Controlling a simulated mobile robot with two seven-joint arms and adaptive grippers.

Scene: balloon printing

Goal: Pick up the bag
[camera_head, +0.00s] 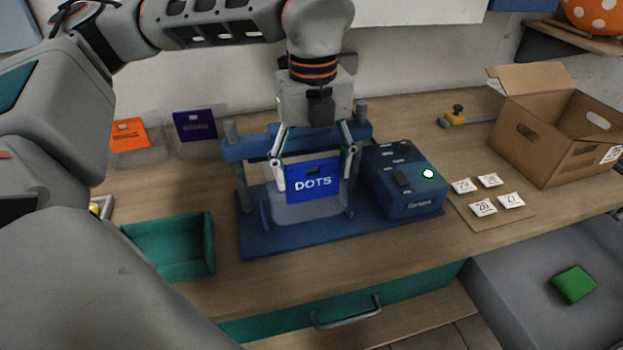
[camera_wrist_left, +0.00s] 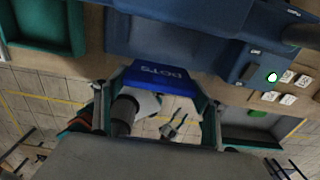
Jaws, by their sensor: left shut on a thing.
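A small green packet (camera_head: 573,284), possibly the bag, lies in the grey bin at the lower right of the head view, far from my left gripper. My left gripper (camera_head: 313,178) points down over the blue press in the middle of the bench. It is shut on the blue DOTS plate (camera_head: 313,188), with a finger at each side. The plate (camera_wrist_left: 158,76) also shows between the fingers in the left wrist view. A pale, translucent part hangs below the plate. Whether it touches the press base is unclear. My right gripper is not in view.
The blue press (camera_head: 265,242) has a control box (camera_head: 405,205) with a lit button at its right. An open teal tray (camera_head: 208,243) is at left. Orange and purple plates (camera_head: 195,125) stand behind it. Number tiles (camera_head: 483,207) and an open cardboard box (camera_head: 545,150) are at right.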

